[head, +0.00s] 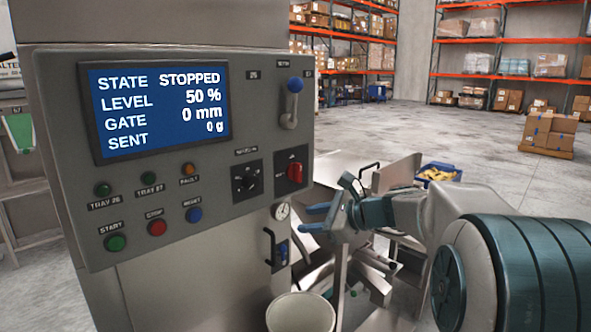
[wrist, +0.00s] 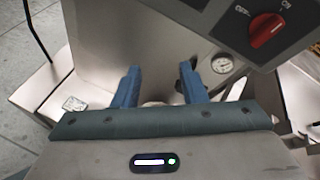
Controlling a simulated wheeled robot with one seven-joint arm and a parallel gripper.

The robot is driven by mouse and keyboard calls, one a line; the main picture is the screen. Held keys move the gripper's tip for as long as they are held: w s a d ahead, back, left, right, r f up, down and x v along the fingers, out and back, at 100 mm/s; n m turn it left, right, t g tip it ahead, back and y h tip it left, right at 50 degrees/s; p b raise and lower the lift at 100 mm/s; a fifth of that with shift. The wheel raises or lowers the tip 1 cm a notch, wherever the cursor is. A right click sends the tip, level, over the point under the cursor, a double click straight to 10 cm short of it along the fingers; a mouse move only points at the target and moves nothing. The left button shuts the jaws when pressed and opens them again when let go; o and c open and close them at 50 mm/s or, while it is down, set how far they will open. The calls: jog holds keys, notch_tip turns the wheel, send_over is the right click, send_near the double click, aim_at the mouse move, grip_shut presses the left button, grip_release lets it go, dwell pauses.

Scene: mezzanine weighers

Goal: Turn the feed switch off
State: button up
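A red rotary knob (head: 295,172) sits on a dark plate at the right end of the grey control panel (head: 262,130). It also shows in the wrist view (wrist: 266,30), top right, with OFF at its left and ON at its upper right. The knob's long side leans up toward ON. Its name label is too small to read. My gripper (head: 314,217) is below and right of the knob, apart from it. In the wrist view its two blue fingers (wrist: 159,75) are spread, with nothing between them.
A black selector knob (head: 243,182) is left of the red one. A lever with a blue ball (head: 295,85) is above. A round gauge (head: 281,211) is below. The screen (head: 160,106) reads STOPPED, level 50 %. Metal chutes (head: 395,175) stand behind my gripper.

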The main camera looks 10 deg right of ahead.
aim_at(301, 166)
jog(key=w+d+r+m+t, duration=0.5)
jog(key=w+d+m, duration=0.3)
jog(key=d, duration=0.1)
jog(key=shift+y, duration=0.3)
jog(key=p+x, duration=0.1)
jog(key=x, duration=0.3)
jog(key=p+x, duration=0.1)
jog(key=x, duration=0.4)
jog(key=p+x, duration=0.1)
jog(key=x, duration=0.3)
jog(key=shift+w+d+r+p, duration=0.1)
jog(key=shift+w+r+p, duration=0.3)
jog(key=shift+w, duration=0.1)
grip_shut()
